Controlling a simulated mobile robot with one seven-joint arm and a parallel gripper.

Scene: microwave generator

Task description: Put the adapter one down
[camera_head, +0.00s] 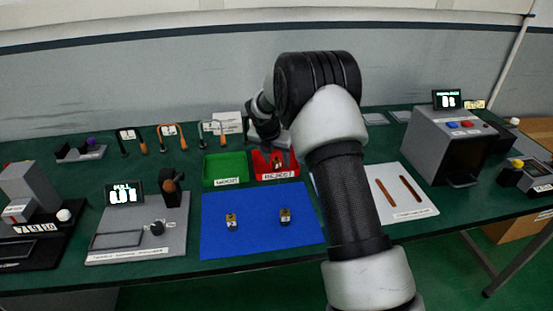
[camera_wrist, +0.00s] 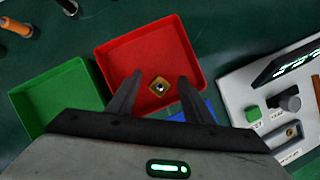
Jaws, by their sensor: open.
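A small brass-coloured square adapter (camera_wrist: 159,87) with a dark round centre shows inside the red reject tray (camera_wrist: 121,54), between my fingertips in the wrist view. My gripper (camera_wrist: 160,76) is open, with a visible gap on both sides of the adapter. Its exact height above the tray floor is hard to judge. In the head view my arm reaches to the red tray (camera_head: 291,178), and the adapter is hard to make out there. Two similar brass adapters stand apart on the blue mat, one at the left (camera_head: 231,221) and one at the right (camera_head: 285,215).
A green tray (camera_head: 222,183) stands directly left of the red one. The blue mat (camera_head: 258,240) lies in front. Hooked leads (camera_head: 167,135) stand behind. A grey tester (camera_head: 135,235) is at left, a white board (camera_head: 411,206) and microwave-like box (camera_head: 425,150) at right.

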